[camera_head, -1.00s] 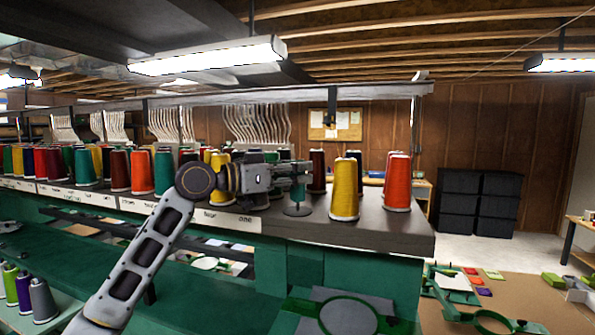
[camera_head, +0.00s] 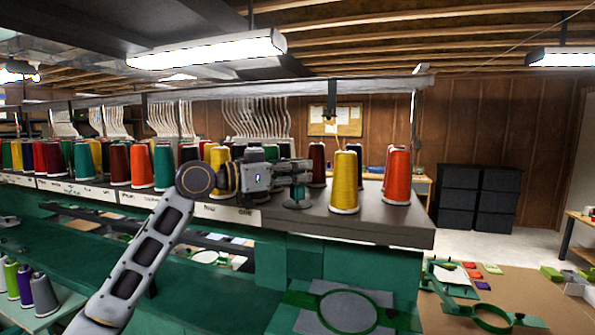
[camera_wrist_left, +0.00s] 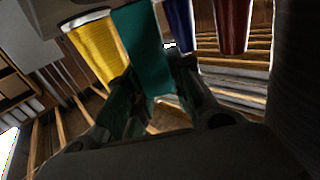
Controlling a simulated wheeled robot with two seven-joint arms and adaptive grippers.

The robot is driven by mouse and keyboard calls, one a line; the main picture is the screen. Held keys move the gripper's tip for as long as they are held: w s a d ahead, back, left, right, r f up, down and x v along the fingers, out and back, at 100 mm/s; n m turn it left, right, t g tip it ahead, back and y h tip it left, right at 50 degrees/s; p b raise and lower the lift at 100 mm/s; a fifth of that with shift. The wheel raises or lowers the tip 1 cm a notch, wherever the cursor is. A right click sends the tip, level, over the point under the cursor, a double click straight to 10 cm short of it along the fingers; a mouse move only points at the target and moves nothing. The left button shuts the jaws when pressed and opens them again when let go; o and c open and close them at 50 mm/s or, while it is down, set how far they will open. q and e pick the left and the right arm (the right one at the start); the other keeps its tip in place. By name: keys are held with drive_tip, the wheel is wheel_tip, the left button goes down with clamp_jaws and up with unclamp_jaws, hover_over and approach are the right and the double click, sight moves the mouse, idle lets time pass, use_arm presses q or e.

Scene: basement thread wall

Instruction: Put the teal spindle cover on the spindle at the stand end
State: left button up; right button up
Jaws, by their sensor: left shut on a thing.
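My left gripper (camera_head: 300,173) is shut on the teal spindle cover (camera_wrist_left: 143,50) above the near end of the dark stand (camera_head: 385,226). In the left wrist view the cover runs between my two fingers. In the head view its lower part (camera_head: 298,192) shows under the fingers, upright, right over a round dark base (camera_head: 297,204) on the stand. The spindle itself is hidden now; I cannot tell whether the cover is fully seated. My right gripper is in neither view.
A yellow cone (camera_head: 345,182) and an orange cone (camera_head: 397,178) stand just right of the gripper. A dark red cone (camera_head: 317,163) is behind it. Several coloured cones line the stand to the left. A green hoop (camera_head: 348,310) is below.

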use_arm(q)
drive_tip(key=shift+f, duration=0.3)
idle(0.5)
drive_tip(key=o, duration=0.8)
drive_tip(key=shift+o, duration=0.2)
drive_tip(key=shift+a, duration=0.1)
drive_tip(key=v, duration=1.2)
